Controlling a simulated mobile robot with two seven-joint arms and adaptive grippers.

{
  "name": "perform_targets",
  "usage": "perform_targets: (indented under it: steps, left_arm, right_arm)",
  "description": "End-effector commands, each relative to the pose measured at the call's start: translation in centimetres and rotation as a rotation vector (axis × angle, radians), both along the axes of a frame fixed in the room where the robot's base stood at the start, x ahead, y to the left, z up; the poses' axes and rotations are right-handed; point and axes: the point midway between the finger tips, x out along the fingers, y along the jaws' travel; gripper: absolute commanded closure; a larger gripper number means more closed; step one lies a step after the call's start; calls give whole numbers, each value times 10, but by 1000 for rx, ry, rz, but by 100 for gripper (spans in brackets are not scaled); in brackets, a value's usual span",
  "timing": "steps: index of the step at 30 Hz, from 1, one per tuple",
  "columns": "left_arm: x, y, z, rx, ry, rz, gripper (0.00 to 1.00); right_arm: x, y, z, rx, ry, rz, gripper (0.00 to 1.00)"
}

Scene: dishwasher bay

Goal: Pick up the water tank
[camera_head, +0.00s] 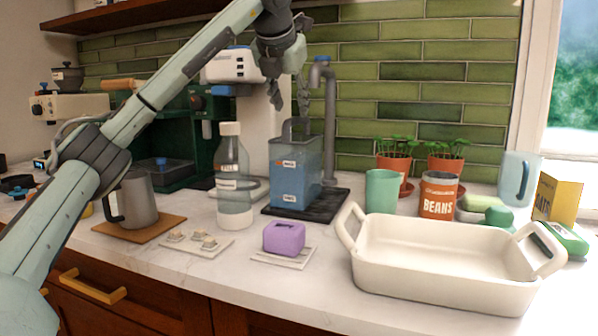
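The water tank (294,172) is a see-through box with blue contents, small labels and a dark grey handle on top. It stands upright on a black tray (325,207) in the middle of the counter. My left gripper (289,104) hangs above the tank, its fingers pointing down and apart, with nothing seen between them. The fingertips are a little above the handle and do not appear to touch it. My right gripper is not in view.
A tall bottle (233,180) stands close left of the tank, and a grey tap (328,110) rises just behind its right side. A purple block (284,238) lies in front. A green cup (382,191), bean can (438,196) and large white dish (440,265) are at right.

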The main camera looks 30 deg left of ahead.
Motion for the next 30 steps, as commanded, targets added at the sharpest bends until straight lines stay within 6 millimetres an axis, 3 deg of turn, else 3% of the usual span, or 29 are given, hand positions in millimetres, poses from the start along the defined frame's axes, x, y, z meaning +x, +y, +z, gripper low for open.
perform_targets:
  steps: [12,22,30]
  left_arm:
    - [40,10,-37,0,1,1,61]
    - [45,12,-43,1,0,1,61]
    - [45,12,-43,0,-1,0,94]
  right_arm:
    - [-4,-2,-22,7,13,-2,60]
    - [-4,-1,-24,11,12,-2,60]
    - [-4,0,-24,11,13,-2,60]
